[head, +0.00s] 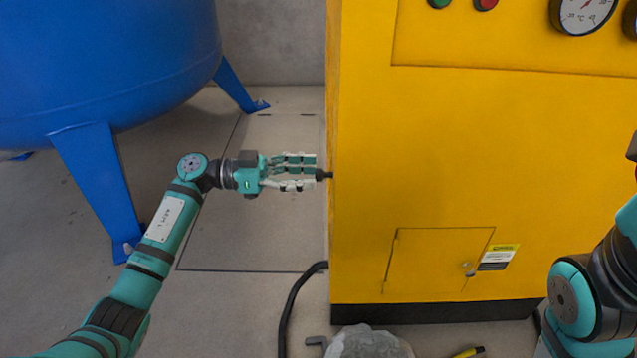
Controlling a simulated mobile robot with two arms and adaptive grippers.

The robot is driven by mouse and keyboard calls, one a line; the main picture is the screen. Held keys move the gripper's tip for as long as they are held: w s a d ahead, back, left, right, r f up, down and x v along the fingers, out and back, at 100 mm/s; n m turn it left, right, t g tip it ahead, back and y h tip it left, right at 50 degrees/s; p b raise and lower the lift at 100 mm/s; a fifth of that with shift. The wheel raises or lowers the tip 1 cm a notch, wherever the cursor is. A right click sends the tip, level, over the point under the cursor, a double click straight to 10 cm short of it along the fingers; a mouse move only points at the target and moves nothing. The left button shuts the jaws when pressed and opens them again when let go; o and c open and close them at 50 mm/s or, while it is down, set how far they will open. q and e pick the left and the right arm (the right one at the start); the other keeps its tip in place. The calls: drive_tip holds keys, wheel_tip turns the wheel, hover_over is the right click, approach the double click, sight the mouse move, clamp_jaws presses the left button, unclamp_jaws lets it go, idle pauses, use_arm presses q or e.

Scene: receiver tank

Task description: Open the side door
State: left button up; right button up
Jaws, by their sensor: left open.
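The yellow cabinet (480,150) fills the right half of the head view. A black handle (325,174) sticks out from its left edge; the left side face is seen almost edge-on, so the side door itself can hardly be made out. My left gripper (316,173) is open beside the handle, its fingers pointing right towards the cabinet. The fingertips are at the handle's outer end; I cannot tell whether they touch it. My right arm shows at the right edge, but its gripper is out of view.
A small hatch (430,262) with a latch and label is low on the cabinet front. A blue tank (110,60) on legs stands at the left. A black hose (290,310) and a grey rock-like lump (368,343) lie in front.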

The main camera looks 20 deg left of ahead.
sight(318, 174)
use_arm(q)
drive_tip(key=shift+b+x, duration=0.45)
drive_tip(key=shift+x, duration=1.05)
drive_tip(key=shift+c, duration=0.2)
clamp_jaws()
